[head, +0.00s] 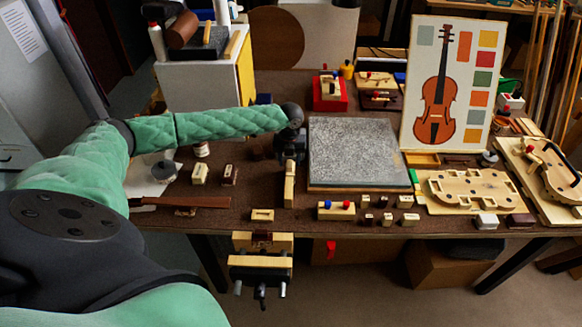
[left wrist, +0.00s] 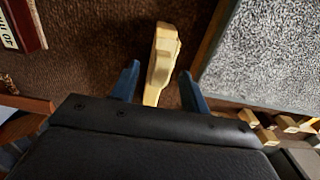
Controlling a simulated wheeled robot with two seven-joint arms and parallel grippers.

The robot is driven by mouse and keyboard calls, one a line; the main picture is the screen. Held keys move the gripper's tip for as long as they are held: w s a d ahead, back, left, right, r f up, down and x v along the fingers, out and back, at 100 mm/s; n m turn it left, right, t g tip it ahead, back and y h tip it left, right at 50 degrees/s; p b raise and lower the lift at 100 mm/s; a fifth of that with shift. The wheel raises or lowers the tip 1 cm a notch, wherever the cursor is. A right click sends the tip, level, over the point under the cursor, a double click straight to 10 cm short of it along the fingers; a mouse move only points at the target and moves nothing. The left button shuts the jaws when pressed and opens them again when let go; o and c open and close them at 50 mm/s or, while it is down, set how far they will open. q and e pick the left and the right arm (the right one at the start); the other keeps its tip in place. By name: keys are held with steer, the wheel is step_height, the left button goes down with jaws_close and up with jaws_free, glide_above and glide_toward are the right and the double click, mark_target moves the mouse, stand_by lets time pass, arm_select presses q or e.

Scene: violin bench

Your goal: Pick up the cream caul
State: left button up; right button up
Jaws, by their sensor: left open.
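A long cream wooden piece, which looks like the cream caul (head: 290,187), lies on the brown bench top just left of the grey granite-like slab. It also shows in the left wrist view (left wrist: 160,58), with its near end between my two blue fingers. My left gripper (left wrist: 161,82) is open, with a gap on each side of the piece; I cannot tell whether either finger touches it. In the head view my left gripper (head: 291,158) hangs over the far end of the piece and hides part of it. My right gripper is not in view.
The speckled slab (head: 352,150) stands close on the right. A vise (head: 261,262) is at the front edge. A violin board (head: 447,84) stands behind.

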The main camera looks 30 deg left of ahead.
arm_select(q)
steer(key=shift+f, duration=0.3)
jaws_close()
